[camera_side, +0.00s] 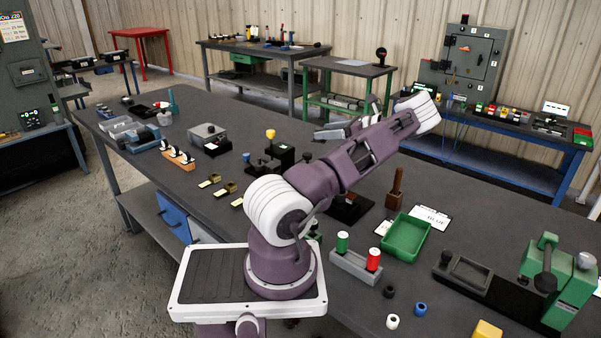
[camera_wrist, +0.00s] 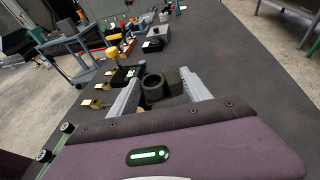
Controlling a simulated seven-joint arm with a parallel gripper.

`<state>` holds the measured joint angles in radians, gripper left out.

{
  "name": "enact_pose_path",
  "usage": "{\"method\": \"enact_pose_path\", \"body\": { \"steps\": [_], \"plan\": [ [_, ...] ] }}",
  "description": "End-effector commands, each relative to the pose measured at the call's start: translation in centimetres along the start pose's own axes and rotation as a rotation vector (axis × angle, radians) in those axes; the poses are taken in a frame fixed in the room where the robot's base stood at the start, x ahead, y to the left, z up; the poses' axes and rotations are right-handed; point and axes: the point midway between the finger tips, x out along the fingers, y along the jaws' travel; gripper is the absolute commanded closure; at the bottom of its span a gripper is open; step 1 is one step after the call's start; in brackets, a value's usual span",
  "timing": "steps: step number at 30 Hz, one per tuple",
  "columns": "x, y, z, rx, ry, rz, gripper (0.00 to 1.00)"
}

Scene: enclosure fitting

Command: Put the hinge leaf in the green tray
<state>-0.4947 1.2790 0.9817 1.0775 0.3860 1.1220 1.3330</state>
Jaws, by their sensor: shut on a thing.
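My gripper (camera_side: 345,128) is raised over the middle of the bench, partly hidden by my arm in the side view. In the wrist view its grey fingers (camera_wrist: 158,96) stand apart around a partly hidden part. The green tray (camera_side: 405,236) lies on the bench right of my arm, apart from my gripper, and looks empty.
Several brass pieces (camera_side: 226,188) lie left of my base. A holder with a green and a red spool (camera_side: 356,266) stands in front of the tray. A brown upright tool (camera_side: 395,188) and a white card (camera_side: 431,216) are behind it. A green press (camera_side: 556,275) is at right.

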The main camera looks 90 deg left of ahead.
Motion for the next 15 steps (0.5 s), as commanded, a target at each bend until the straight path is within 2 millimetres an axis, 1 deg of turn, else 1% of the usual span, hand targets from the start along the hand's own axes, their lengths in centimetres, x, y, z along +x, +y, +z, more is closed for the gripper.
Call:
{"method": "enact_pose_path", "body": {
  "steps": [3, 5, 9, 12, 15],
  "plan": [
    [0.5, 0.0, -1.7, 0.001, -0.003, 0.0, 0.95],
    [0.8, 0.0, -2.5, 0.0, -0.002, 0.0, 0.95],
    [1.8, 0.0, -5.7, 0.002, -0.004, -0.001, 0.95],
    [2.4, 0.0, -7.6, 0.001, -0.003, -0.001, 0.95],
    [2.7, 0.0, -8.7, -0.001, -0.002, -0.002, 0.95]
  ]
}}
